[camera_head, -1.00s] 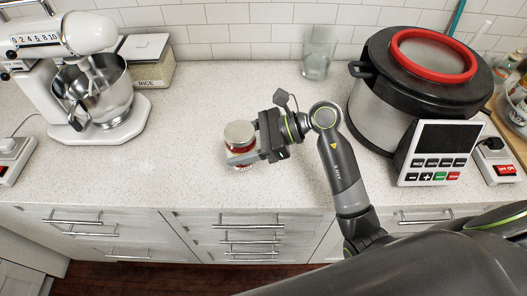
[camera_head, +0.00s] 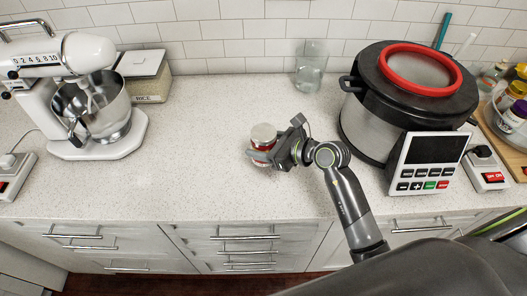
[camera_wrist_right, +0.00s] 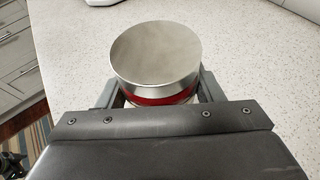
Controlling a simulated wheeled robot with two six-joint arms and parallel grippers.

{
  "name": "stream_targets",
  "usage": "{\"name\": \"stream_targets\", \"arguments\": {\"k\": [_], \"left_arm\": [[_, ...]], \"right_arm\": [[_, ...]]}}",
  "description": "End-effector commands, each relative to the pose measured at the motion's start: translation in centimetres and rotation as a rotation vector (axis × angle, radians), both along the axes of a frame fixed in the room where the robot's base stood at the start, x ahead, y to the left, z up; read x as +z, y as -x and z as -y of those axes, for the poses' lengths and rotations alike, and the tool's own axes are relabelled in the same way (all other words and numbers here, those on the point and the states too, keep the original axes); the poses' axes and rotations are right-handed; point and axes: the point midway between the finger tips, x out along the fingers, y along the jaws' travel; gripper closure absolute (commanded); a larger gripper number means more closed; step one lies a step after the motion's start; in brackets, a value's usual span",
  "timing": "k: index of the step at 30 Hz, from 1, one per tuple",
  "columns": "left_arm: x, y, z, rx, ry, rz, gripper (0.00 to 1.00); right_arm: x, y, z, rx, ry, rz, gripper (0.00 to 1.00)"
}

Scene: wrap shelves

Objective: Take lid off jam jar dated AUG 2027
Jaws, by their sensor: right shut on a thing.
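The jam jar (camera_head: 260,146) stands upright on the pale speckled counter, with red contents and a silver lid. The lid (camera_head: 263,133) sits on top of the jar and fills the middle of the right wrist view (camera_wrist_right: 155,52). My right gripper (camera_head: 266,156) reaches in from the right and is shut on the jar body below the lid; its fingers also show on both sides in the right wrist view (camera_wrist_right: 160,96). No date can be read on the jar. My left gripper is not in view.
A white stand mixer (camera_head: 95,100) and a rice container (camera_head: 146,75) stand at the left. A glass (camera_head: 310,66) stands near the back wall. A large cooker (camera_head: 410,90) and its control panel (camera_head: 428,162) are at the right. The counter (camera_head: 200,150) left of the jar is clear.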

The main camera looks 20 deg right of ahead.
Motion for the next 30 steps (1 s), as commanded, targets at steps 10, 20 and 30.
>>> {"name": "stream_targets", "arguments": {"k": [10,20,30], "left_arm": [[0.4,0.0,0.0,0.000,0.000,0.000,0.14],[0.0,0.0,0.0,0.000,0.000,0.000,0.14],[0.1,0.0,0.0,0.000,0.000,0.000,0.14]], "right_arm": [[-3.5,0.0,-0.1,0.000,-0.003,0.002,1.00],[-3.8,0.0,-0.1,0.000,-0.002,0.002,1.00],[-3.9,0.1,0.0,0.001,0.000,-0.002,0.18]]}}
